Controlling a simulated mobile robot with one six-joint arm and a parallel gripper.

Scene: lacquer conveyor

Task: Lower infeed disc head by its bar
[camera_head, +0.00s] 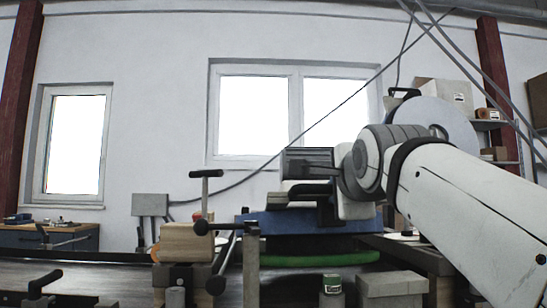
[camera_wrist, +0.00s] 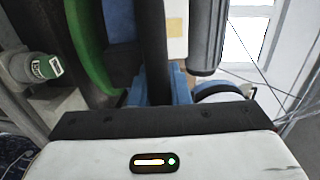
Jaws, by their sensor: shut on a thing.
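My gripper (camera_head: 312,190) is at the end of my arm, which reaches in from the right in the head view. It is shut on a dark bar (camera_head: 296,198) above a blue body (camera_head: 300,222) with a green curved edge (camera_head: 310,257) below it. In the wrist view a dark upright bar (camera_wrist: 155,45) runs up from my gripper, with the green curve (camera_wrist: 88,45) to its left. The fingertips are hard to make out. A large pale disc (camera_head: 440,115) shows behind my arm; my wrist covers part of it. I cannot tell which part is the infeed head.
A wooden block (camera_head: 186,243) and a black-handled lever (camera_head: 206,182) stand left of the blue body. A jar with a green label (camera_head: 332,284) stands in front, near a grey block (camera_head: 392,285). The dark conveyor surface (camera_head: 100,277) at left is mostly clear. Cables hang across the window.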

